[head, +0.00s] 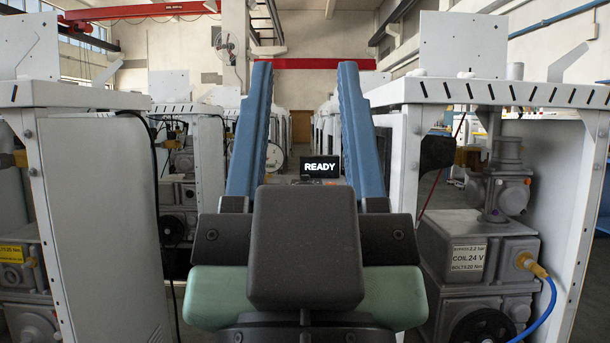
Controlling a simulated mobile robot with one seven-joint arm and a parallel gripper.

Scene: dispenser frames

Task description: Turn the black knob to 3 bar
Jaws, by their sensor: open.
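My gripper (305,70) fills the middle of the head view, its two long blue fingers spread wide apart. It is open, with nothing between the fingers. I see no black knob that I can name for certain, and no scale reading 3 bar. A dark round part (482,326) sits low on the grey unit at the right, cut off by the frame's bottom edge. Another dark round part (172,230) shows on a unit at the left. I cannot tell whether either one is a knob. Both are well apart from the fingers.
White cabinets stand on both sides, the right one (399,170) and left one (95,215) near. A screen reading READY (320,167) shows beyond the gripper. A label (468,258) with "2.2 bar" is on the right unit. A blue hose (548,310) hangs at lower right.

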